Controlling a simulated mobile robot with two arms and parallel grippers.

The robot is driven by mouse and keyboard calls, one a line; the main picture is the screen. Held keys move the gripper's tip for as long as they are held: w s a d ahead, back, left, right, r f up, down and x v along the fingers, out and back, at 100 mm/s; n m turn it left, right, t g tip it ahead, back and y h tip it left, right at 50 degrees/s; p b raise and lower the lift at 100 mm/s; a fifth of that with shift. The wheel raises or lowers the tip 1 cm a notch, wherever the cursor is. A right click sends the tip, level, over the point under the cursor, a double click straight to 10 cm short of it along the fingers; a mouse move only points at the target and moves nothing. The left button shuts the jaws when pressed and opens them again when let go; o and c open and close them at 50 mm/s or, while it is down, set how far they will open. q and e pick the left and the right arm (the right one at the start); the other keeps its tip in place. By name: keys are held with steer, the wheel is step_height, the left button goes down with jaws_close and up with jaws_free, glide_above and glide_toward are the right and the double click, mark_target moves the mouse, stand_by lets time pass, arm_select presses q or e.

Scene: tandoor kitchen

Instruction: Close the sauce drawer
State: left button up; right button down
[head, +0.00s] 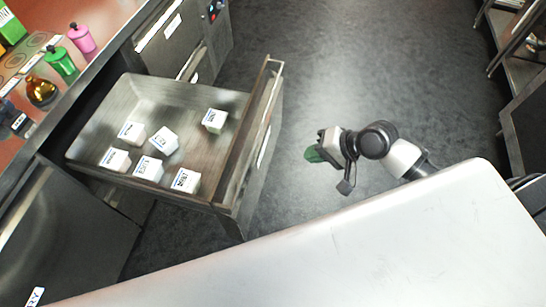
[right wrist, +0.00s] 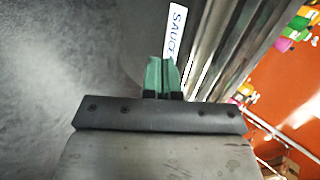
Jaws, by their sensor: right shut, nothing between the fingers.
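The sauce drawer (head: 232,150) is pulled well out of the counter in the head view, its steel front facing right. Several small white labelled boxes lie in it, one of them (head: 215,120) near the front. My right gripper (head: 313,155) is to the right of the drawer front, apart from it, with green fingertips pointing left. In the right wrist view the gripper (right wrist: 161,75) is shut and empty. The drawer's white label (right wrist: 175,32), reading "SAUC", shows just beyond the fingertips. My left gripper is not in view.
The orange-red countertop (head: 105,15) at the upper left holds a pink jar (head: 81,38), a green jar (head: 60,62) and an amber bottle (head: 40,90). Dark floor (head: 330,60) is clear right of the drawer. A pale flat surface (head: 400,250) fills the lower right.

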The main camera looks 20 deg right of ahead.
glide_toward(260, 160)
steer(key=x, duration=0.5)
steer(key=shift+s+f, duration=0.1)
steer(key=shift+f, duration=0.05)
steer(key=shift+w+a, duration=0.35)
steer(key=shift+a, duration=0.2)
steer(key=shift+a, duration=0.1)
